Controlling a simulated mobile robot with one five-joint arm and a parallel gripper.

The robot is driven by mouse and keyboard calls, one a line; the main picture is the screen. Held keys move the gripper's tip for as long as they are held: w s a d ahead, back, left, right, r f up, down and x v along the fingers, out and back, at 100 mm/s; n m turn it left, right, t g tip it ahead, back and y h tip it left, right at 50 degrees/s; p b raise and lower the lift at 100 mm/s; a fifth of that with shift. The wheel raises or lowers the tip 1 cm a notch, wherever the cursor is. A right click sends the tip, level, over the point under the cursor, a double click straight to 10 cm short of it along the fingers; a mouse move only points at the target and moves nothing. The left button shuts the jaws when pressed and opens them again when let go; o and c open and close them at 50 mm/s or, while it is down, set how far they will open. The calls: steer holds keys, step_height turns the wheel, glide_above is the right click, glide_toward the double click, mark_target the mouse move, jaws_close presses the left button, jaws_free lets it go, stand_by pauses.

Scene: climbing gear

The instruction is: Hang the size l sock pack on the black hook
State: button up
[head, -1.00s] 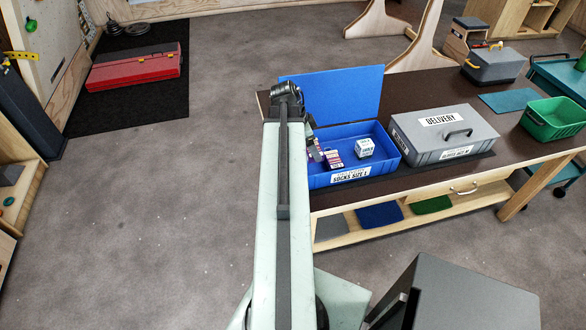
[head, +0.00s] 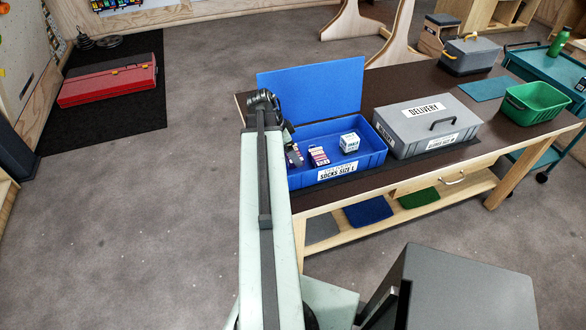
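A blue open bin (head: 370,157) labelled "SOCKS SIZE L" stands on the dark bench, its lid raised behind it. A small purple-and-white pack (head: 318,156) is inside, left of a white chalk box (head: 349,142). My gripper (head: 291,148) is at the bin's left end, pointing down, largely hidden by my arm. Another purple-and-white patch (head: 295,156) shows at its tip; I cannot tell whether it is a pack in the fingers or one behind them. The finger opening is too small to read. I cannot make out a black hook.
A closed grey "DELIVERY" case (head: 400,116) stands right of the bin. A green basket (head: 552,108) is at the bench's right end. A red case (head: 108,86) lies on a black mat (head: 140,115).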

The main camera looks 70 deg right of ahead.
step_height(320, 180, down, 5)
steer(key=b, duration=0.4)
steer(key=shift+b, duration=0.35)
steer(key=shift+r, duration=0.3)
steer(key=shift+f, duration=0.25)
steer(key=o, duration=1.3)
steer(key=shift+r, duration=0.2)
steer(key=p+v, duration=0.7)
steer(key=shift+w+a+r, duration=0.15)
steer(key=shift+a, duration=0.1)
